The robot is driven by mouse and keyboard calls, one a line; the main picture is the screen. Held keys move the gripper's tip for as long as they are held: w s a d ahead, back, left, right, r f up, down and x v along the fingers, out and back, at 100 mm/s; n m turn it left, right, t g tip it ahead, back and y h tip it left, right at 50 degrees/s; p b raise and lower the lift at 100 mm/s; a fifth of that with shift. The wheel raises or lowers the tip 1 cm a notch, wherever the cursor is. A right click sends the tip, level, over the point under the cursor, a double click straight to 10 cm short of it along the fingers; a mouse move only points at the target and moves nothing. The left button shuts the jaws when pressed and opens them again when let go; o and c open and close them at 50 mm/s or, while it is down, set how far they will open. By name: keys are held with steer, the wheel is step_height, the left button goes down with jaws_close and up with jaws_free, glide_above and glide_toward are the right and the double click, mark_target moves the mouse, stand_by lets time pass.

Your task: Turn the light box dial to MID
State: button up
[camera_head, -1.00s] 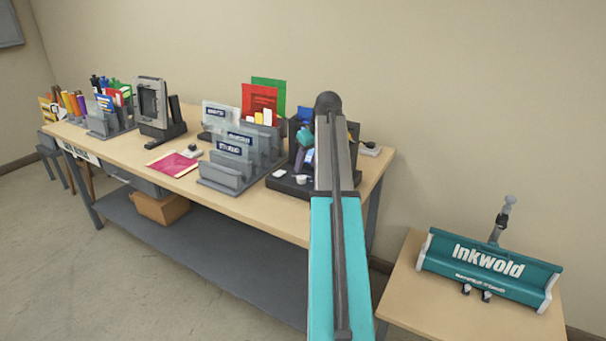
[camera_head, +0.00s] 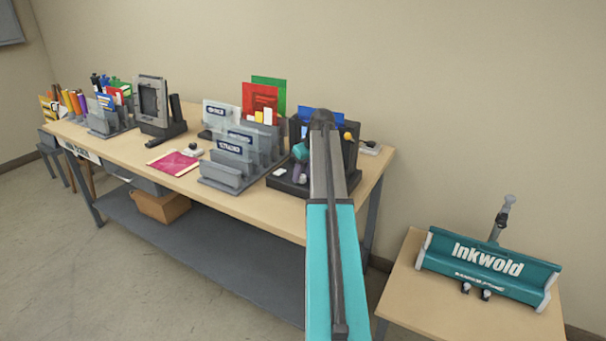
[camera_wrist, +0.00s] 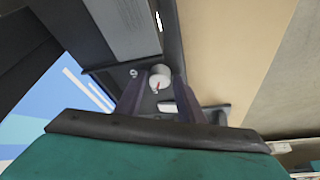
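The light box (camera_head: 288,187) is a dark unit with an upright back, near the right end of the long table. No MID label is readable. My gripper (camera_wrist: 160,92) is open, and its two dark fingers show on either side of the dial. I cannot tell whether they touch it. In the head view my gripper (camera_head: 299,172) points down over the light box's front, partly behind my arm, and the dial is hidden there.
Grey sorter racks (camera_head: 228,170) stand close to the left of the light box. A magenta sheet (camera_head: 176,163) lies further left. A small white piece (camera_wrist: 222,112) lies near the right finger. A teal Inkwold machine (camera_head: 490,270) sits on a separate table at right.

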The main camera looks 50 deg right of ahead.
steer(key=c, duration=0.7)
steer(key=shift+m, duration=0.4)
steer(key=m+h+p, duration=0.1)
steer(key=m, duration=0.1)
steer(key=m+h, duration=0.1)
steer(key=m, duration=0.1)
steer(key=shift+a+m+g+p, duration=0.2)
steer(key=shift+m+g+p, duration=0.2)
steer(key=m, duration=0.2)
steer(key=m+g+h, duration=0.1)
steer(key=m, duration=0.1)
steer(key=m+p, duration=0.1)
steer(key=m, duration=0.1)
steer(key=shift+w+a+g, duration=0.1)
steer(key=shift+w+g, duration=0.15)
steer(key=shift+g, duration=0.15)
steer(key=o, duration=1)
steer(key=shift+h, duration=0.3)
steer(key=shift+r, duration=0.15)
